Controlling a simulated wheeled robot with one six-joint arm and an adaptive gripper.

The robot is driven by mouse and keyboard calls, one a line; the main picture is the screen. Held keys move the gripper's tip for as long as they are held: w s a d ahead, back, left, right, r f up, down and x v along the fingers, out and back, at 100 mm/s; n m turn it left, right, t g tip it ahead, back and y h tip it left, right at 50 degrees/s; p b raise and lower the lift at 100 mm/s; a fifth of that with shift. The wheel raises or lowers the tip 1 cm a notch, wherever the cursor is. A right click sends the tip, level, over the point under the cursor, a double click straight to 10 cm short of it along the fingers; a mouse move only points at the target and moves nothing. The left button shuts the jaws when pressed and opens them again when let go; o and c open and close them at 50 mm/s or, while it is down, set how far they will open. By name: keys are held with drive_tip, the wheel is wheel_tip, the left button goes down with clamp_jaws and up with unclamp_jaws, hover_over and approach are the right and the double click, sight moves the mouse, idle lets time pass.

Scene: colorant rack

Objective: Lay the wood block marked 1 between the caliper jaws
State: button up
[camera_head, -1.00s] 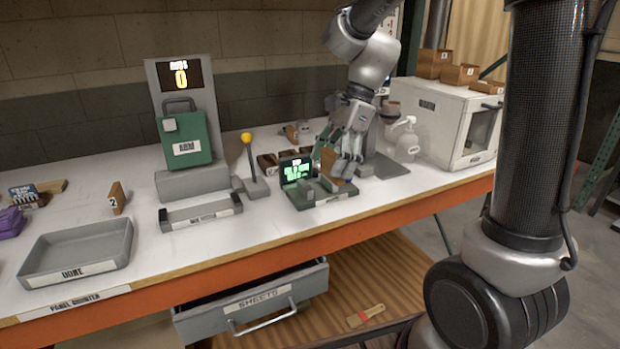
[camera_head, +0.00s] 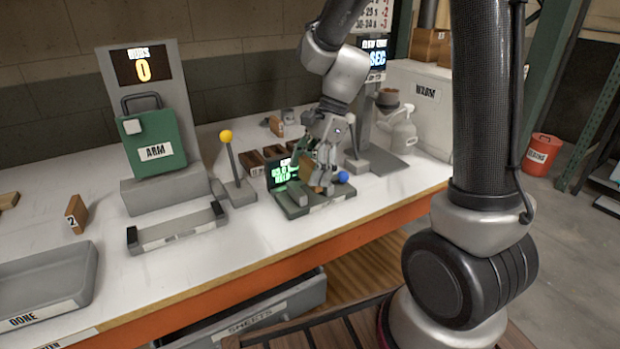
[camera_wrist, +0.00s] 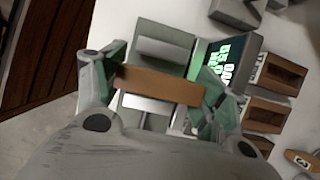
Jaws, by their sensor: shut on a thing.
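My gripper (camera_head: 325,178) is shut on a wood block (camera_head: 307,171) at the caliper. In the wrist view the block (camera_wrist: 158,85) lies crosswise between the two fingers, above or between the caliper's grey jaws; I cannot tell whether it touches the bed. Its number does not show. The caliper (camera_head: 318,204) has a green-grey base, grey jaws and a lit green screen (camera_head: 283,172), which also shows in the wrist view (camera_wrist: 226,62). A blue knob (camera_head: 342,177) is at its right end. My fingers partly hide the jaws and block.
A yellow-knobbed lever (camera_head: 238,185) and a grey tray (camera_head: 178,232) stand left of the caliper. Wooden bins (camera_head: 262,159) are behind it. A dispenser bottle (camera_head: 402,132) stands at the right. Block 2 (camera_head: 76,214) stands far left, near the DONE tray (camera_head: 60,295).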

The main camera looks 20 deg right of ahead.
drive_tip(key=shift+f, duration=1.3)
drive_tip(key=shift+f, duration=0.15)
drive_tip(key=o, duration=1)
drive_tip(key=s+v, duration=0.1)
drive_tip(key=v, duration=1.1)
drive_tip(key=s+d+r+n+t+h, duration=0.2)
drive_tip(key=s+d+n, duration=0.3)
drive_tip(key=s+n, duration=0.3)
drive_tip(key=s+d+r+n+t+h, duration=0.2)
drive_tip(key=s+d+n, duration=0.3)
drive_tip(key=s, duration=0.5)
drive_tip(key=n+t, duration=0.1)
drive_tip(key=n, duration=0.1)
drive_tip(key=shift+r+n+h, duration=0.3)
drive_tip(key=shift+r+n, duration=0.05)
drive_tip(key=shift+n, duration=0.05)
drive_tip(key=shift+d, duration=0.1)
